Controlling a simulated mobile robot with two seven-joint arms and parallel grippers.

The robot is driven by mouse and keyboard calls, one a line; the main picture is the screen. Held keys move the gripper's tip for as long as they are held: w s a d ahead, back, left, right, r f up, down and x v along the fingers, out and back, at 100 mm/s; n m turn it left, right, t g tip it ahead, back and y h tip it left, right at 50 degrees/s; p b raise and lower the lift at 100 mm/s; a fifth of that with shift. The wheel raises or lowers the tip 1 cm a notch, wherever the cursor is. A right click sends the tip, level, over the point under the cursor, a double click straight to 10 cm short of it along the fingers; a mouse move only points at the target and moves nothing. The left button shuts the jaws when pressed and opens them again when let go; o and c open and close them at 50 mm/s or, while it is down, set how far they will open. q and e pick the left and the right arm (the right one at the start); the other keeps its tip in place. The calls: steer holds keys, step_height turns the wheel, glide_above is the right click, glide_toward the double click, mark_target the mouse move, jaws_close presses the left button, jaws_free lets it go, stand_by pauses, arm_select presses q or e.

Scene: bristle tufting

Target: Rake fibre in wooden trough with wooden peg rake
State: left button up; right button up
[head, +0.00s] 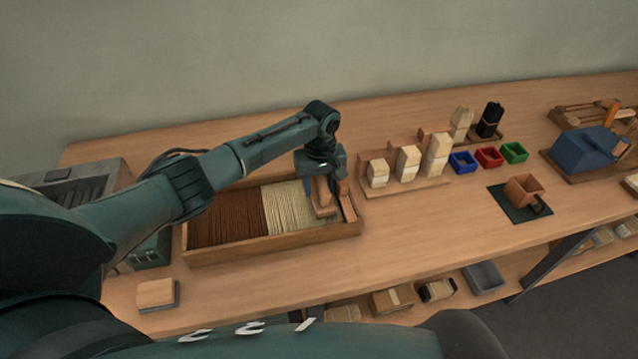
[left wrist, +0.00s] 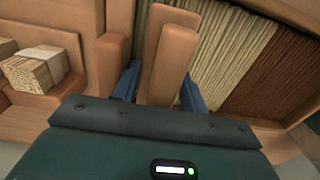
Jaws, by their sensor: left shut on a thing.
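The wooden trough (head: 300,240) lies on the bench with dark brown fibre (head: 225,216) in its left part and cream fibre (head: 283,206) to the right of it. Both fibres also show in the left wrist view, cream (left wrist: 225,55) and brown (left wrist: 275,85). My left gripper (head: 322,184) is over the right end of the trough, shut on the wooden peg rake (head: 322,206). In the left wrist view its blue fingers flank the rake's wooden body (left wrist: 170,55). The rake's pegs are hidden, so I cannot tell whether they touch the fibre. My right gripper is not in view.
Right of the trough a wooden stand (head: 405,187) holds several pale fibre bundles. Blue (head: 463,162), red (head: 488,157) and green (head: 514,152) bins stand beyond it. A small wooden block (head: 157,293) lies at the front left. The bench in front of the trough is clear.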

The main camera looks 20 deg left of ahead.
arm_select(q)
steer(key=shift+w+d+r, duration=0.25)
steer(key=shift+w+d, duration=0.05)
steer(key=shift+d, duration=0.25)
steer(key=s+a, duration=0.5)
steer(key=a, duration=0.2)
steer(key=s+a, duration=0.6)
steer(key=a, duration=0.2)
steer(key=s+a, duration=0.6)
steer(key=a, duration=0.2)
steer(key=shift+a+f, duration=0.2)
steer(key=shift+a, duration=0.05)
steer(key=shift+s+a, duration=0.4)
steer(key=shift+a, duration=0.05)
steer(key=w+d, duration=0.4)
steer(key=d, duration=0.1)
steer(key=w+d, duration=0.4)
steer(key=d, duration=0.2)
steer(key=w+d, duration=0.4)
steer(key=d, duration=0.1)
steer(key=shift+d, duration=0.15)
steer(key=w+d, duration=0.1)
steer(key=d, duration=0.1)
steer(key=w+d+b, duration=0.1)
steer(key=w+d, duration=0.1)
steer(key=d, duration=0.1)
steer(key=w+d+b, duration=0.1)
steer(key=w+d, duration=0.1)
steer(key=shift+w+d, duration=0.2)
steer(key=shift+w, duration=0.05)
